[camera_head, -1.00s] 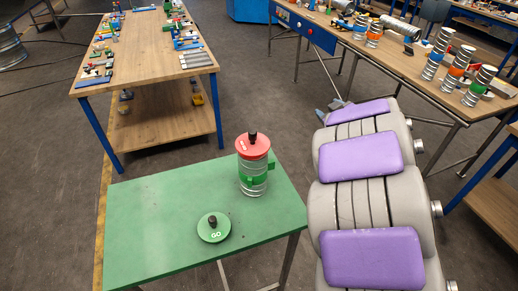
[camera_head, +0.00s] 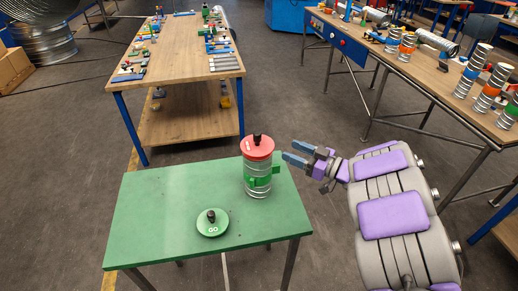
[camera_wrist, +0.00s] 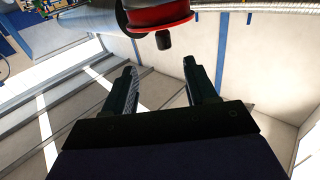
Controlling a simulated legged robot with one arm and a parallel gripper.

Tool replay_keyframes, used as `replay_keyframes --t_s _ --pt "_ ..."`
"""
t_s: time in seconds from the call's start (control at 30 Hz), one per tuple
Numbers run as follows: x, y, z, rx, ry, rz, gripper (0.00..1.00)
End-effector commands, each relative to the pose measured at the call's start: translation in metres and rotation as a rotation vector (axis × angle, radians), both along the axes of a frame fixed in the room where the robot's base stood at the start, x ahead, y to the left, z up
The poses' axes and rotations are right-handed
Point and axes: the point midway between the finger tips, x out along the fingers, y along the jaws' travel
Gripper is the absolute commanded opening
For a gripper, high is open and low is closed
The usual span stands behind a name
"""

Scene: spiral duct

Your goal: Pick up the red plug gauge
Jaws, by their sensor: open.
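The red plug gauge (camera_head: 258,148) is a red disc with a black knob on top. It sits on the upper end of an upright metal spiral duct (camera_head: 257,187) with a green band. My gripper (camera_head: 288,150) is open and empty, just right of the gauge at about its height, fingers pointing left. In the wrist view the gauge (camera_wrist: 155,16) is at the top edge, cut off, its black knob pointing down in the picture. There my open gripper (camera_wrist: 159,64) has clear space between its fingers, below the knob. I see no contact.
The green table (camera_head: 150,220) carries the duct and a flat green GO gauge (camera_head: 212,225) with a black knob. A wooden table (camera_head: 185,65) with small parts stands behind. Another bench (camera_head: 400,60) with ducts is at the right. The green table's left side is clear.

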Motion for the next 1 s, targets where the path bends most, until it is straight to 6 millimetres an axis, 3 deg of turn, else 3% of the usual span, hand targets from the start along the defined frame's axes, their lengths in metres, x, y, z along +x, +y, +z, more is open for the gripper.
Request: replay_keyframes --t_s 0.3,0.67,1.0 --pt "0.029 0.055 -0.002 -0.002 -0.001 0.001 0.57" --pt "0.041 0.077 -0.001 -0.002 0.0 -0.003 0.57" --pt "0.059 0.117 0.0 -0.003 -0.003 -0.001 0.57"
